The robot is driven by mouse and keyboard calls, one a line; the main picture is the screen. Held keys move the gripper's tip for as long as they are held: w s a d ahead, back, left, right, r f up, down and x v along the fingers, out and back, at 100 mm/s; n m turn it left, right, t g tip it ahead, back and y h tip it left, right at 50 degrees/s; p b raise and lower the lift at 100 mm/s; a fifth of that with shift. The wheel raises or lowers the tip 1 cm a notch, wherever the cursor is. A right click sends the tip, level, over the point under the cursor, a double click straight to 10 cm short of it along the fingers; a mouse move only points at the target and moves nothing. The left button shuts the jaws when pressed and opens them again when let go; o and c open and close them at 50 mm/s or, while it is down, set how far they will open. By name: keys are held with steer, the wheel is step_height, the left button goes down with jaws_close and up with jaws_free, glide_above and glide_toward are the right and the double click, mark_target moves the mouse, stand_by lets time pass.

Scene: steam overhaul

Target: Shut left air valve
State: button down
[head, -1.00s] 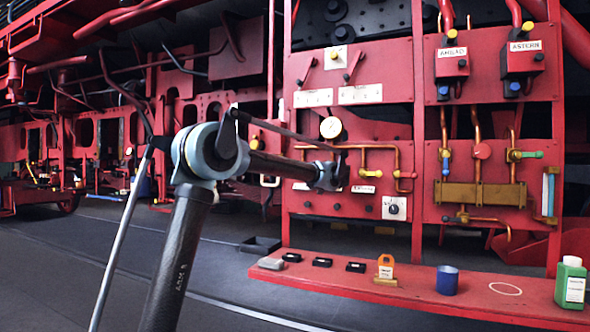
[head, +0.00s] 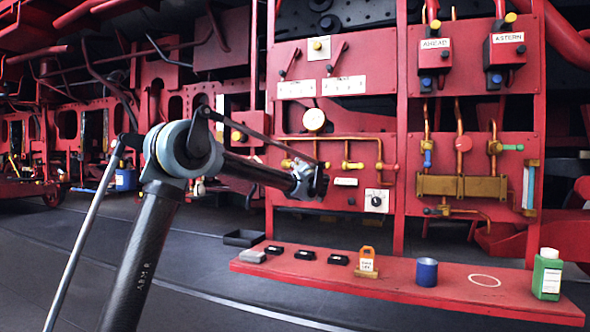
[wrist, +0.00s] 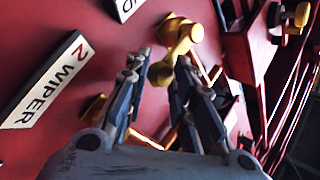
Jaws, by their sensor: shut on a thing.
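In the wrist view a yellow valve (wrist: 182,32) sticks out from the red panel, with its rounded handle between my fingertips. My gripper (wrist: 165,68) is shut on this handle. In the head view my gripper (head: 311,182) is at the left part of the copper-piped panel, below the round gauge (head: 314,120). The yellow fittings (head: 288,163) at the left of the pipe show just above it. My gripper hides part of the panel there, and I cannot tell the handle's exact angle.
A plate reading "2 WIPER" (wrist: 50,80) is beside the valve in the wrist view. Below the panel a red shelf (head: 400,290) holds black blocks, an orange-topped tag, a blue cup (head: 426,271) and a green bottle (head: 547,274). The floor at left is open.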

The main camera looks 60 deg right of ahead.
steer(key=c, duration=1.3)
jaws_free()
steer(key=shift+w+a+f, duration=0.1)
steer(key=shift+w+f, duration=0.05)
steer(key=shift+c, duration=0.2)
steer(key=v, duration=1.2)
